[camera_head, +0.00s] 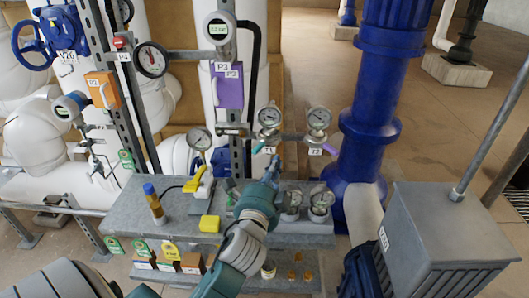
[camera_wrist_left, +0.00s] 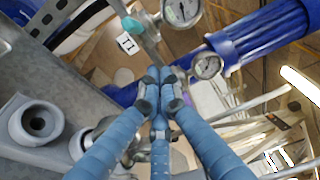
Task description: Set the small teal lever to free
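The small teal lever (camera_head: 258,147) sits under the left gauge of a pair, beside the tag T1 (camera_head: 269,150). It points down and to the left in the head view. In the left wrist view the teal lever (camera_wrist_left: 132,24) shows near the top, above the same tag. My left gripper (camera_head: 275,162) is just below the lever and tag, apart from the lever. In the left wrist view its blue fingers (camera_wrist_left: 159,88) come together at the tips, with nothing visible between them. My right gripper is not in view.
A purple lever (camera_head: 331,150) sits under the right gauge, by tag T2 (camera_head: 315,152). A grey bench (camera_head: 130,205) below carries a yellow-handled tool (camera_head: 199,184) and several fittings. A thick blue pipe (camera_head: 368,120) stands right; a grey box (camera_head: 440,240) is at front right.

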